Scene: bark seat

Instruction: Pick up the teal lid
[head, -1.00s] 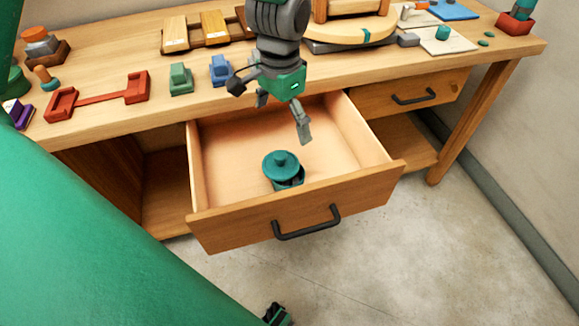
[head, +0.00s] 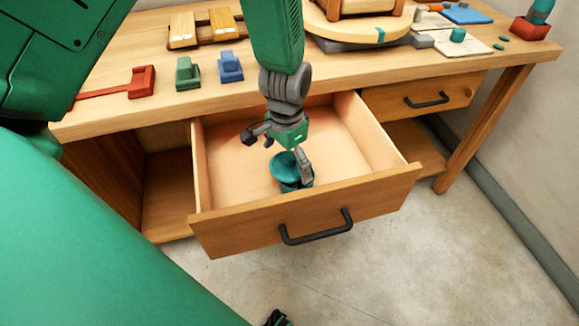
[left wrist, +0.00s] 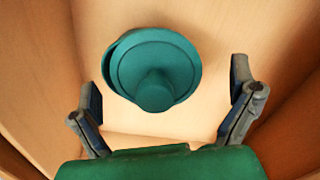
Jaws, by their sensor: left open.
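The teal lid (head: 284,168) is round with a knob on top. It sits on a small teal container (head: 290,188) inside the open drawer, partly hidden by a finger. In the left wrist view, the lid (left wrist: 155,68) is in the upper middle, with a darker rim showing at its left edge. My left gripper (head: 277,157) is inside the drawer, just above the lid. It is open and empty, with its fingers spread to either side in the wrist view, apart from the lid.
The drawer (head: 300,214) is pulled out, with a black handle (head: 316,228) on its front. Its walls surround my gripper, and its floor is otherwise bare. On the bench (head: 130,115) above stand a red piece (head: 142,82), a green block (head: 187,74) and a blue block (head: 230,66).

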